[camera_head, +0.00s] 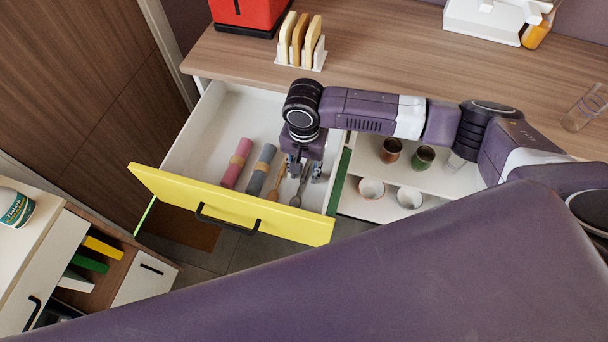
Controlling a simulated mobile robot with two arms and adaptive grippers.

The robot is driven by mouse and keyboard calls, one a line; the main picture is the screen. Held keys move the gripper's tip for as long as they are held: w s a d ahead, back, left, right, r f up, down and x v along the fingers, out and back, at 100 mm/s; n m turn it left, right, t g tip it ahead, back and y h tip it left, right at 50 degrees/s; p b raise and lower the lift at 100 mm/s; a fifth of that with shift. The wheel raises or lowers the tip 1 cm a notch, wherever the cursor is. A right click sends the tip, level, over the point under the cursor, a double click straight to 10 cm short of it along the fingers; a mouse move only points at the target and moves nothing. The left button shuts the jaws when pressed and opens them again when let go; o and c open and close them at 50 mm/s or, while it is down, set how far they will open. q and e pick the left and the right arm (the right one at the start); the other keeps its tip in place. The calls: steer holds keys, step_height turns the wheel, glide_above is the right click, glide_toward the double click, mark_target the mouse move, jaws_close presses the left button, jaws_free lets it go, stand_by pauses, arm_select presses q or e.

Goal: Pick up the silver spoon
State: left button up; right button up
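The silver spoon (296,201) lies in the open drawer (243,206) with the yellow front, near the drawer's right side. Its bowl points toward the drawer front, and the far end of its handle is partly hidden by my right gripper. My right gripper (305,172) points down into the drawer over the spoon's handle. Its two fingers are apart, one on either side of the handle. I cannot tell whether they touch it. My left gripper is not in view.
A wooden spoon (276,187) lies close left of the silver one. A grey roll (260,171) and a pink roll (237,163) lie further left. The drawer walls stand close around. Cups (372,187) stand on shelves to the right. A rack (301,43) is on the counter.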

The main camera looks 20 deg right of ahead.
jaws_close()
steer(key=shift+r, duration=0.1)
stand_by(0.3)
